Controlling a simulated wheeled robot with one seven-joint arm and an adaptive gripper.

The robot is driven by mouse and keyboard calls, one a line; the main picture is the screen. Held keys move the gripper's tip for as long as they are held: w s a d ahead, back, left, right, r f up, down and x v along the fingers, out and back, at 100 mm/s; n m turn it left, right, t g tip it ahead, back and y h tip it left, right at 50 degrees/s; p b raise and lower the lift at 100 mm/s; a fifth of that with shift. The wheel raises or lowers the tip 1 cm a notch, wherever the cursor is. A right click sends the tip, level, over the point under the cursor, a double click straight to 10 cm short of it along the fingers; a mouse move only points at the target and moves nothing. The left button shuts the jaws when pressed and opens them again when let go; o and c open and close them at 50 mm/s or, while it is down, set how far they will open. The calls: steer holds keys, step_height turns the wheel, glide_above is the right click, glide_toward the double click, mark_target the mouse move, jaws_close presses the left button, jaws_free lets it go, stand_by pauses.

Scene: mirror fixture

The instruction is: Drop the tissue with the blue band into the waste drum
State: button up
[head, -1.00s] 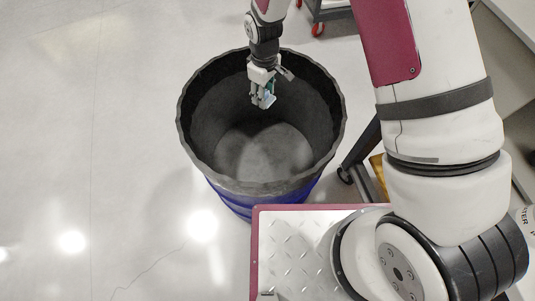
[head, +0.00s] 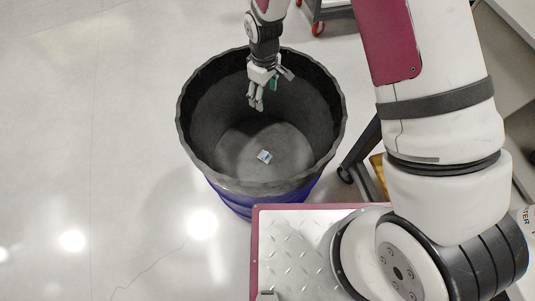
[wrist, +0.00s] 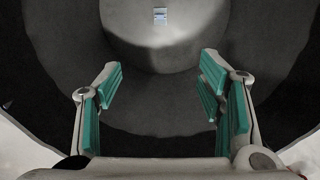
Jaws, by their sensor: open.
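The waste drum (head: 200,130) stands on the floor, dark grey inside and blue outside. The tissue with the blue band (head: 264,157) lies inside it on the bottom, small and pale with a bluish stripe. In the wrist view the tissue (wrist: 160,16) shows at the top middle on the round drum floor. My gripper (head: 257,103) hangs over the drum opening, pointing down, apart from the tissue. In the wrist view my gripper (wrist: 163,90) is open, its green-padded fingers wide apart with nothing between them.
A cart with red casters (head: 318,28) stands behind the drum at the upper right. A dark leg with a caster (head: 346,172) is close to the drum's right side. The floor (head: 90,150) to the left is clear.

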step_height(320, 180, up, 11)
stand_by(0.4)
steer(key=shift+r, duration=0.1)
